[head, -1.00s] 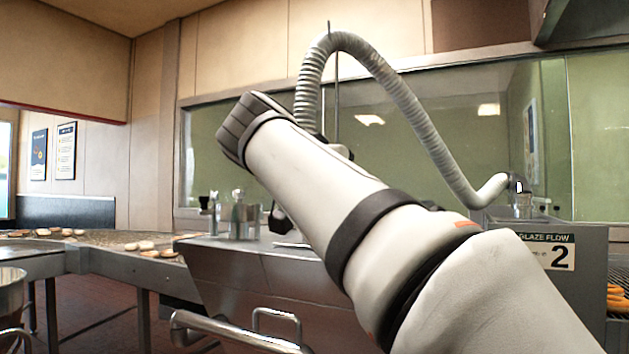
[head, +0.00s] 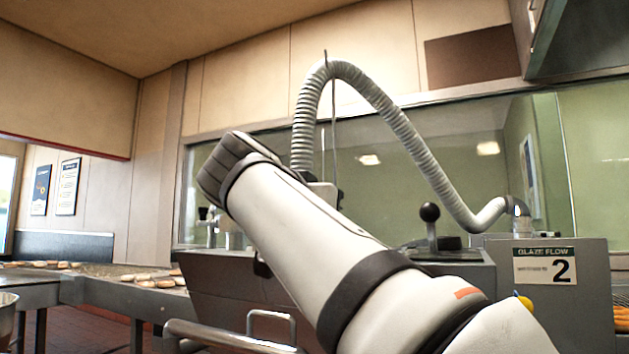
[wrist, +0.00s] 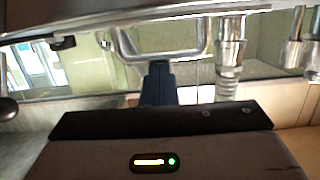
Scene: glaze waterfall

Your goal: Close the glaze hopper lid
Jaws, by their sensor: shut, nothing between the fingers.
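The steel glaze hopper (head: 235,300) stands in front of me, partly hidden by my arm in the head view. In the wrist view a steel surface, which looks like the hopper lid (wrist: 75,22), spans the top of the picture. A bent-bar handle (wrist: 190,53) hangs from it. My gripper (wrist: 158,66) shows there as narrow dark blue fingers, shut and empty. Their tips overlap the handle's bar; I cannot tell whether they touch. My arm hides the gripper in the head view, and the lid's angle is not clear.
A black ball-knob lever (head: 430,213) stands by the "Glaze Flow 2" box (head: 545,285) on the right. A ribbed hose (head: 400,125) arches behind my arm. A rail (head: 225,335) runs along the front. Pastries (head: 155,280) lie on the conveyor at left.

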